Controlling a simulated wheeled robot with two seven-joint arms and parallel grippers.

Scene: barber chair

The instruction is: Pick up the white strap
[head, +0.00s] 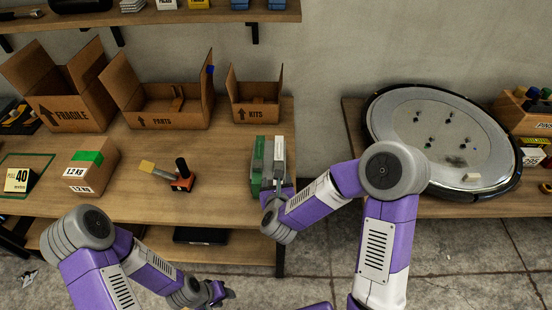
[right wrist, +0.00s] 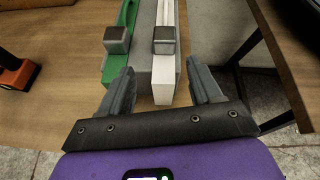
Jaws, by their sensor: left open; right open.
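The white strap (head: 279,152) lies on the wooden bench beside a green strap (head: 257,165), both near the bench's right end. In the right wrist view, the white strap (right wrist: 166,72) is long and pale with a grey block (right wrist: 164,40) on top. My right gripper (right wrist: 163,88) is open, with its near end of the white strap showing between the fingers. The left finger is close to the green strap (right wrist: 110,66); contact cannot be told. My left gripper (head: 216,292) is open and empty, low in front of the bench.
Open cardboard boxes (head: 165,105) line the back of the bench. An orange-based tool (head: 182,178) and a closed box (head: 93,163) stand to the left. A gap separates this bench from the right table with a large round disc (head: 430,125).

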